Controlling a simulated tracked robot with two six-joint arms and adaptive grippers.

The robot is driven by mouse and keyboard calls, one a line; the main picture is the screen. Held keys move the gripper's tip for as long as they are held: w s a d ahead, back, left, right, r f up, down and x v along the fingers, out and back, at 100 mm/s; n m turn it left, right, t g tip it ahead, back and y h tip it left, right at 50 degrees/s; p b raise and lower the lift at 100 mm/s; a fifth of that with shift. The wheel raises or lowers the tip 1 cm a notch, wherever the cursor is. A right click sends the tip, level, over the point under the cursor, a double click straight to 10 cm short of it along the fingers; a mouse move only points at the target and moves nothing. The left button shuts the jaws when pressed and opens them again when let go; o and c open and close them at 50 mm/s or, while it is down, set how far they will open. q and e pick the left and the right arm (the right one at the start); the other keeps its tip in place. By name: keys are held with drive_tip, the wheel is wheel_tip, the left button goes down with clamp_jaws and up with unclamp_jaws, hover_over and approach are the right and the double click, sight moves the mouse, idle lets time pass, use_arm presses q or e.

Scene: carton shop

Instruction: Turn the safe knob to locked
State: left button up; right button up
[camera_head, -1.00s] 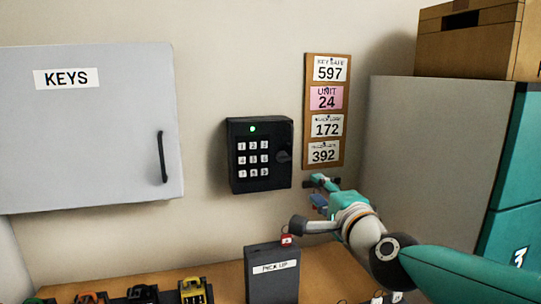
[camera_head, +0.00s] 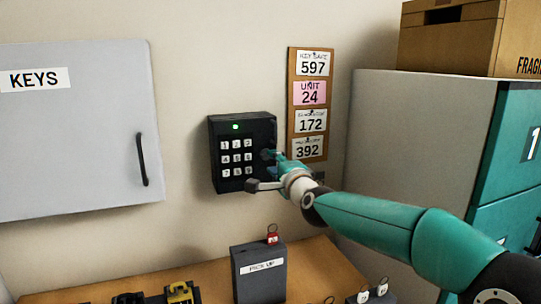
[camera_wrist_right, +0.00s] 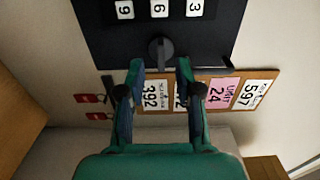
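The black key safe (camera_head: 228,183) is fixed to the wall, with a white number keypad and a lit green light (camera_head: 235,127). Its dark knob (camera_wrist_right: 161,51) is at the keypad's side; in the head view my right gripper largely covers it. My right gripper (camera_head: 268,169) is in front of the safe's right side. In the right wrist view my right gripper (camera_wrist_right: 159,68) is open, its two fingers apart, with the knob between and just beyond the fingertips. I cannot tell whether they touch it. My left gripper is not in view.
A grey KEYS cabinet (camera_head: 80,130) hangs at left. A board of number cards (camera_head: 311,105) is right of the safe. A grey PICK UP box (camera_head: 258,283) with a red-tagged key (camera_head: 272,236) stands on the wooden counter (camera_head: 215,262). Teal lockers (camera_head: 505,150) are at right.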

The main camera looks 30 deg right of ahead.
sight(266, 156)
drive_tip(key=shift+p+x, duration=0.4)
drive_tip(key=shift+x, duration=1.2)
